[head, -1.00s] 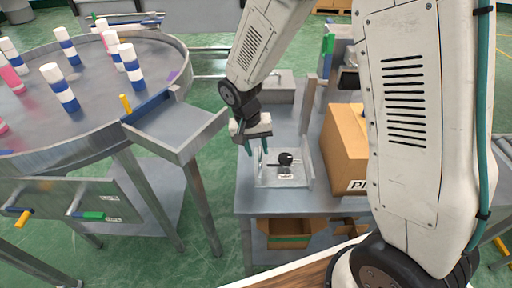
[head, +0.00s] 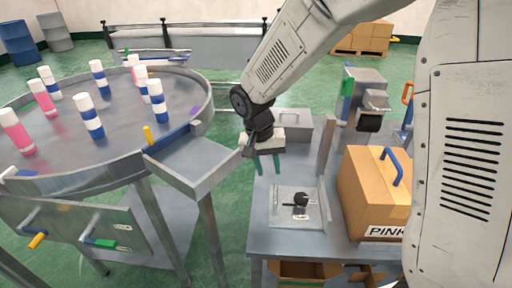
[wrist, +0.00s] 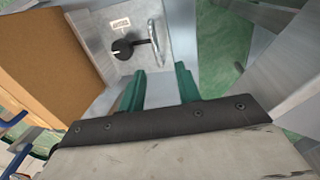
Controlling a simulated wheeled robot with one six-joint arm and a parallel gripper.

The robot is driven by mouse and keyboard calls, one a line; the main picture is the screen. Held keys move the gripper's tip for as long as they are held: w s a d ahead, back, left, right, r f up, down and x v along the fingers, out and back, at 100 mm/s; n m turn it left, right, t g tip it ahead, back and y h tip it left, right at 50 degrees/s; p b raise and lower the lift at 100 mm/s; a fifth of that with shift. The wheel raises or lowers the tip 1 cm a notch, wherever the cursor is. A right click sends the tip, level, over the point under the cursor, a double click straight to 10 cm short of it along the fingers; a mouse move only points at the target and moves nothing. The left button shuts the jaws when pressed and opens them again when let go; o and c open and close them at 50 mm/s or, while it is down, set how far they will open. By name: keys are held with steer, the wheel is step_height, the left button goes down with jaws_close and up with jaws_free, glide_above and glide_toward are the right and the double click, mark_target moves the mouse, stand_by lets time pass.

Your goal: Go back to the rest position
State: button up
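My gripper (head: 267,163) hangs above the left part of the grey workbench, fingers pointing down. In the wrist view its two green fingers (wrist: 160,88) stand apart with nothing between them, so it is open and empty. Below it and a little to the right, a panel with a black rotary knob (head: 300,199) lies on the bench. The knob (wrist: 128,46) and a metal handle (wrist: 155,36) also show beyond the fingers in the wrist view. The gripper touches neither.
A round metal table (head: 60,175) at left carries several blue-and-white and pink cans, with a chute (head: 190,152) toward the bench. A cardboard box (head: 372,190) labelled PINK with a blue handle stands right of the panel. An upright metal post (head: 326,147) stands between.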

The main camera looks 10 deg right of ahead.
steer(key=s+d+r+n, duration=0.1)
steer(key=s+d+r, duration=0.2)
steer(key=s+r, duration=0.2)
steer(key=s+d+r+n+t+y, duration=0.1)
steer(key=s+d+r, duration=0.3)
steer(key=s, duration=0.7)
steer(key=s+d+r+n+t+y, duration=0.1)
steer(key=s+d+r, duration=0.2)
steer(key=s+r, duration=0.3)
steer(key=shift+s+d+r+n, duration=0.3)
steer(key=shift+s+r, duration=0.1)
steer(key=shift+s, duration=1.1)
